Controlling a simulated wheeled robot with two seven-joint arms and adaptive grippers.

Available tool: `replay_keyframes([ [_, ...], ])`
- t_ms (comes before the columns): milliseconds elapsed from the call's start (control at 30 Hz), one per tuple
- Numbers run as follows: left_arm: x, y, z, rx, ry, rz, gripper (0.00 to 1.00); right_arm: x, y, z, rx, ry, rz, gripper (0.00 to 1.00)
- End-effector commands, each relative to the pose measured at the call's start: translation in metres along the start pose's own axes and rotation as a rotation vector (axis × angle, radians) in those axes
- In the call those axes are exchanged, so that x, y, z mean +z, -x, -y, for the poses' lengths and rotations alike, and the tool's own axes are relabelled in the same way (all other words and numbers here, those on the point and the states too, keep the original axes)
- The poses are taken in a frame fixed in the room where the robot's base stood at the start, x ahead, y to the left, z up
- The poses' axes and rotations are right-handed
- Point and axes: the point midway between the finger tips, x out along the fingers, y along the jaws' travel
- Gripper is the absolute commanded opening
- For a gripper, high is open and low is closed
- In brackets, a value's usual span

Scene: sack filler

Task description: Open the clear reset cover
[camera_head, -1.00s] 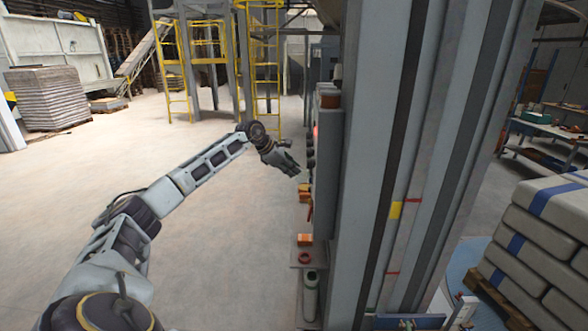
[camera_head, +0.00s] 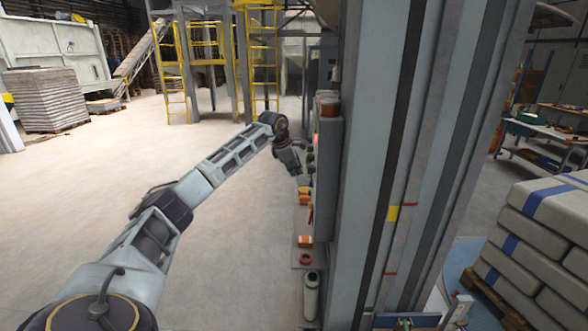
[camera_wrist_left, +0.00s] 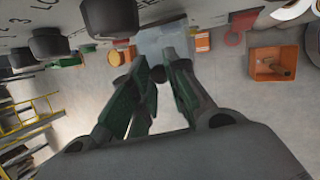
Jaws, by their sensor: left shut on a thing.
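My left gripper (camera_head: 303,177) is at the left face of the grey control box (camera_head: 326,170) on the machine column. In the left wrist view its two fingers (camera_wrist_left: 160,68) are close together, with their tips at a pale, see-through bluish piece (camera_wrist_left: 165,37), which looks like the clear reset cover. The gripper is shut on it, though the exact contact is hard to see. The cover looks small and partly hidden by the fingers; how far it is open I cannot tell. In the head view the gripper hides it. My right gripper is not in view.
Black knobs (camera_wrist_left: 110,16) stick out of the panel beside the fingers. An orange block (camera_wrist_left: 202,40), a red hook-like part (camera_wrist_left: 240,27) and an orange bin (camera_wrist_left: 274,64) are to the right. Stacked sacks (camera_head: 545,235) stand right of the column. The floor left is clear.

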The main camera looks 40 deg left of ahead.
Motion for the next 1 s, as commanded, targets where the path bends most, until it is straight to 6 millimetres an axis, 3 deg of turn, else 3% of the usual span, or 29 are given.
replay_keyframes([
  [433, -0.0010, 0.0001, -0.0015, 0.002, -0.001, -0.008, 0.00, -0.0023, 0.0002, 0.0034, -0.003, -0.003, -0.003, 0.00],
  [467, -0.0011, 0.0002, -0.0015, 0.002, -0.001, -0.008, 0.19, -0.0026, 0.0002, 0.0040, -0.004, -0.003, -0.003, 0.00],
  [600, -0.0007, 0.0001, -0.0013, 0.001, -0.001, -0.007, 0.37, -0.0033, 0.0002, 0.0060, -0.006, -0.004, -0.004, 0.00],
  [1000, 0.0002, 0.0015, -0.0010, 0.001, -0.002, -0.005, 0.39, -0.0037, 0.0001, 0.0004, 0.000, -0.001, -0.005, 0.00],
])
